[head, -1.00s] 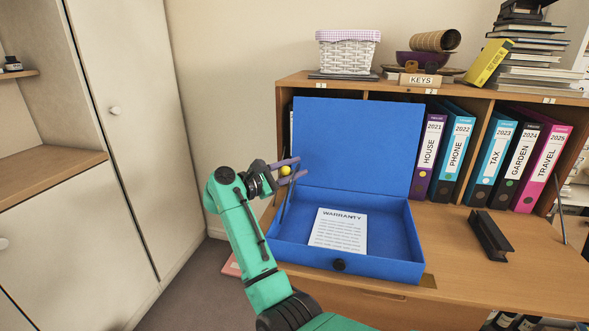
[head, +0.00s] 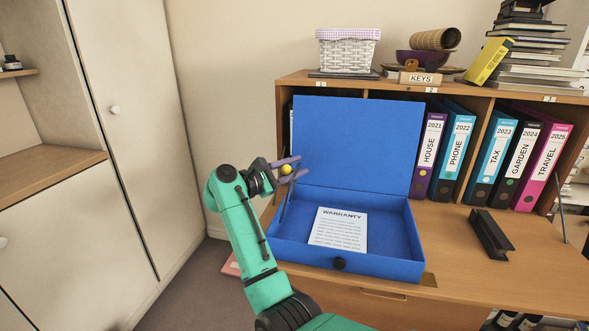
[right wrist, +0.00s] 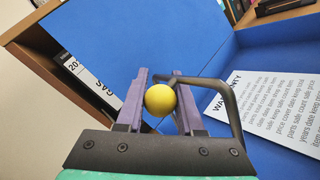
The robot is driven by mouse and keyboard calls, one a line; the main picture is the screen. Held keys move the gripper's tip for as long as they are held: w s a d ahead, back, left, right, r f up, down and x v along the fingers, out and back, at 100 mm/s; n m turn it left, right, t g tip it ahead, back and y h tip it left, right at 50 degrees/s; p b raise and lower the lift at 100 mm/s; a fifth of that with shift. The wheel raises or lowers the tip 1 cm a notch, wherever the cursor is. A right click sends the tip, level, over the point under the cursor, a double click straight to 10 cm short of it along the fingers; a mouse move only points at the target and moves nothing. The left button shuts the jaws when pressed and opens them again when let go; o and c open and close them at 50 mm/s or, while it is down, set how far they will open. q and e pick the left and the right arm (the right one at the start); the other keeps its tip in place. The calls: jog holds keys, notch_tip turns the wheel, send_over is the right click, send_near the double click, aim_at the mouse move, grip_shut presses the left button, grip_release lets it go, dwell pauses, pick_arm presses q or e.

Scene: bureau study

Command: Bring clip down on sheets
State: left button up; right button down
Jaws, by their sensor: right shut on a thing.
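The blue box file (head: 405,266) lies open on the desk, its lid raised at the back. A printed sheet (head: 338,229) headed WARRANTY lies flat inside it; it also shows in the right wrist view (right wrist: 270,105). The clip is a dark bent bar (right wrist: 232,106) with a yellow ball knob (right wrist: 160,100). It stands raised at the box's left side, apart from the sheet. My right gripper (head: 299,168) is shut on the yellow knob, with its purple fingers on either side of it. My left gripper is out of view.
Labelled binders (head: 456,155) stand in the shelf unit behind the box. A dark hole punch-like block (head: 490,235) lies on the desk to the right. A basket (head: 347,53) and stacked books (head: 540,70) sit on top of the unit.

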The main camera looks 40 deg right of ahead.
pick_arm(q)
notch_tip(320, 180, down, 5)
jog(key=b, duration=0.4)
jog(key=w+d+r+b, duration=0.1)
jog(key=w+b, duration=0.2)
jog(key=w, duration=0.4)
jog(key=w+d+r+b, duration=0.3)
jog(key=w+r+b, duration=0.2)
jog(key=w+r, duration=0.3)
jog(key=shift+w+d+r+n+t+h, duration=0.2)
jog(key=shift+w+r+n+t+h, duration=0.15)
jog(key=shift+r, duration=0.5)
pick_arm(e)
jog(key=s+d+f+m+t+y, duration=0.1)
jog(key=s+d+f+m+y, duration=0.2)
jog(key=s+d+m+y, duration=0.1)
jog(key=shift+s+f+m+t, duration=0.3)
jog(key=shift+s+t, duration=0.1)
jog(key=shift+s, duration=0.4)
